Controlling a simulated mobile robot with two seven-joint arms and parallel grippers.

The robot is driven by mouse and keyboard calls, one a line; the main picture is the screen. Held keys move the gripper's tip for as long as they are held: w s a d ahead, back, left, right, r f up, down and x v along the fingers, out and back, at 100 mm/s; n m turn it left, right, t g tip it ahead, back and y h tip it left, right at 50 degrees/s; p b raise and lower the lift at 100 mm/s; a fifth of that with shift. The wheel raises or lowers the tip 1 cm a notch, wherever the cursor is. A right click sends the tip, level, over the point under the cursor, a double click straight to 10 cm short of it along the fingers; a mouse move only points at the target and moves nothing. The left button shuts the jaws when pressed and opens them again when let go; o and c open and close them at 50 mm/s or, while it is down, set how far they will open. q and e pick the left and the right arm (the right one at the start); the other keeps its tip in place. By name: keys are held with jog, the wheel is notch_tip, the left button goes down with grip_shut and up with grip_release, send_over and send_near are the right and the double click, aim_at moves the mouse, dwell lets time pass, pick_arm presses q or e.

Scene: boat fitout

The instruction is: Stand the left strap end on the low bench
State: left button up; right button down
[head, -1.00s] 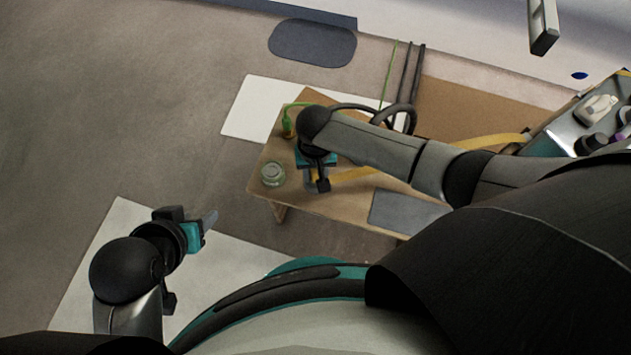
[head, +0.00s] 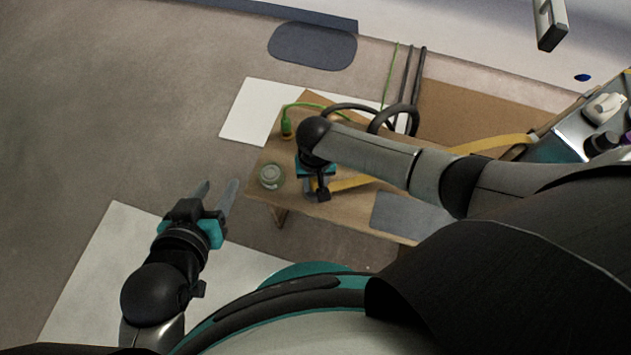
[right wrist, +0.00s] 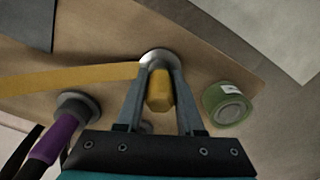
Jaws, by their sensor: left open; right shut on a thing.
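A yellow strap (head: 490,143) runs from the right toward the low wooden bench (head: 350,207). My right gripper (head: 318,187) is over the bench. In the right wrist view its fingers (right wrist: 160,78) are shut on the yellow strap end (right wrist: 159,92), with the strap band (right wrist: 75,79) leading off left. A round silvery piece (right wrist: 157,58) shows at the fingertips. I cannot tell whether the strap end touches the bench. The right arm hides part of it in the head view. My left gripper (head: 216,188) is open and empty, left of the bench over the floor.
A green-labelled round tin (head: 271,176) stands at the bench's left edge, beside the right gripper (right wrist: 228,104). A green cable with plug (head: 287,128) and black hoses (head: 395,120) lie behind. A grey mat (head: 405,215) covers the front right. A purple-sleeved item (right wrist: 52,142) shows in the wrist view.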

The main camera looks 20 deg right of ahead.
jog(key=shift+f, duration=0.2)
pick_arm(q)
jog(key=shift+d, duration=0.1)
pick_arm(e)
jog(key=c, duration=0.5)
grip_release()
jog(key=shift+r, duration=0.15)
jog(key=shift+r+p, duration=0.35)
jog(key=shift+r, duration=0.15)
jog(key=shift+r+p, duration=0.6)
jog(key=shift+r, duration=0.25)
pick_arm(q)
jog(key=s+a+g+y+p, duration=0.3)
jog(key=s+a+g, duration=0.2)
jog(key=a+g, duration=0.15)
pick_arm(e)
notch_tip(320, 180, up, 4)
jog(key=shift+r, duration=0.1)
notch_tip(320, 180, up, 4)
jog(key=shift+p, duration=1.1)
pick_arm(q)
notch_tip(320, 180, down, 9)
jog(key=s, duration=0.1)
jog(key=shift+s+a+p, duration=0.2)
jog(key=shift+p, duration=0.15)
pick_arm(e)
jog(key=shift+r, duration=0.65)
